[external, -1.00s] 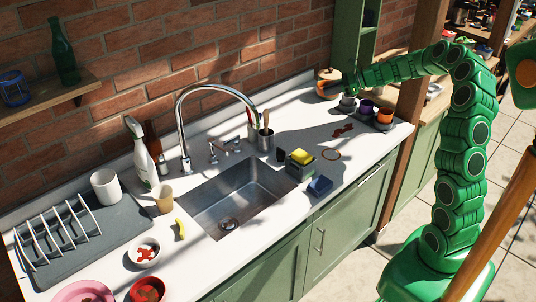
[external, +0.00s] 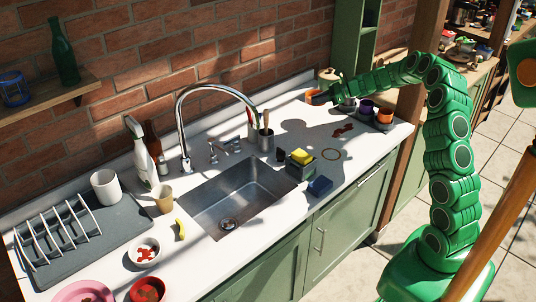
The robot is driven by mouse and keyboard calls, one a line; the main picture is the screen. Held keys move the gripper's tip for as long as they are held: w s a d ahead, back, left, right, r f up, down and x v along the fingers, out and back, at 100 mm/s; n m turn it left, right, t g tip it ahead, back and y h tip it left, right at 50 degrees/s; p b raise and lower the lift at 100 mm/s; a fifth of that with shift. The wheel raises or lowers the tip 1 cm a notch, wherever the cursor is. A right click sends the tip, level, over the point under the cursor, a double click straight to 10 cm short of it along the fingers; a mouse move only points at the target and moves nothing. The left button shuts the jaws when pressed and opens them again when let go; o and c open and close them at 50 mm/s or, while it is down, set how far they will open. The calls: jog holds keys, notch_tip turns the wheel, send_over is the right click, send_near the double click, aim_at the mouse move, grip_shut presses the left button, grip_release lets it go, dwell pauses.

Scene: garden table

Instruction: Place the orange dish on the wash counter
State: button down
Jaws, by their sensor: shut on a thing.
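My gripper (external: 322,96) is at the far right part of the white wash counter (external: 300,122), close to the brick wall. It is shut on the orange dish (external: 313,97), which shows at its tip. The dish is small in the view, and I cannot tell whether it touches the counter. Its far side and the fingertips are partly hidden.
A dark tray (external: 373,123) with a purple cup (external: 366,107) and another orange cup (external: 384,115) stands to the right, under my arm. A red-brown stain and a brown ring mark the counter. A utensil cup (external: 265,139) and sink (external: 240,195) lie left.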

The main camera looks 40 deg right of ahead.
send_over(308, 119)
jog(key=shift+f, duration=3.2)
jog(key=shift+w+d+f, duration=0.1)
jog(key=shift+f, duration=1.5)
jog(key=c, duration=1.1)
grip_release()
